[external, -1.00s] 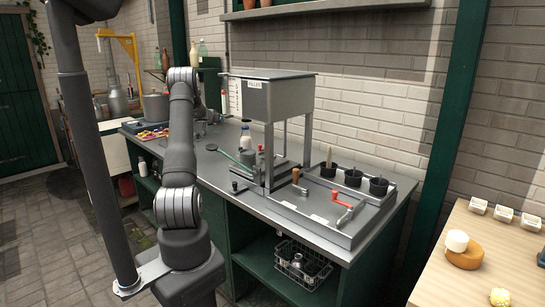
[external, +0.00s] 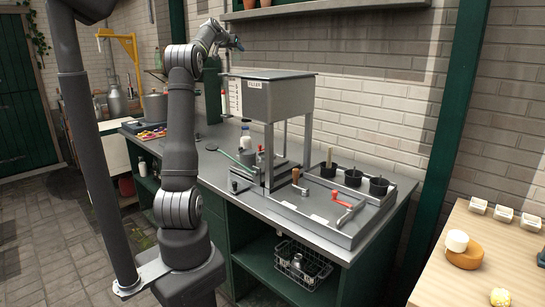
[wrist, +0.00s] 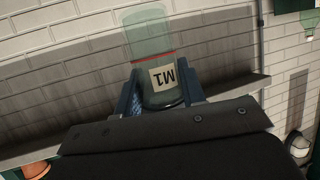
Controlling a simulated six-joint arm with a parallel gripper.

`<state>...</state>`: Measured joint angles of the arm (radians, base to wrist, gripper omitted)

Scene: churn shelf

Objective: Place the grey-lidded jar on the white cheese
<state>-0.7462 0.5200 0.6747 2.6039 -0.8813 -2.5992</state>
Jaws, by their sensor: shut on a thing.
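My gripper (external: 233,42) is raised high in the external view, above and behind the filler hopper, near the wall. In the wrist view its blue fingers (wrist: 163,98) are shut on a clear greenish jar (wrist: 147,38) with an M1 label and a red line. No grey lid shows clearly on this jar, so I cannot tell whether it is the grey-lidded one. A white round piece (external: 457,240), which looks like the white cheese, sits on an orange cheese (external: 467,257) on the wooden table at the right.
The filler hopper (external: 265,97) stands on the steel counter (external: 225,172). A grey tray (external: 322,236) holds black cups and a red-handled tool. A wall shelf (external: 290,11) runs above. A wire basket (external: 300,268) sits below. Small label blocks (external: 503,214) line the wooden table (external: 425,290).

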